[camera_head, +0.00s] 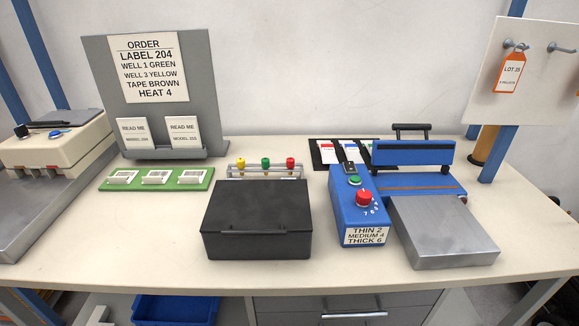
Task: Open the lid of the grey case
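The grey case (257,212) is a dark grey, nearly black box in the middle of the bench, close to the front edge. Its lid (258,203) is shut, and a thin bar or lip (252,232) runs along the lid's front edge. The inside of the case is hidden. My gripper is not in view, and no part of my arm shows near the case.
Behind the case stands a rack (265,171) with yellow, green and red knobs. A blue control box (358,210) and a sealer (443,230) stand to the right. A green board (157,178) lies to the left. The front-left bench (130,235) is clear.

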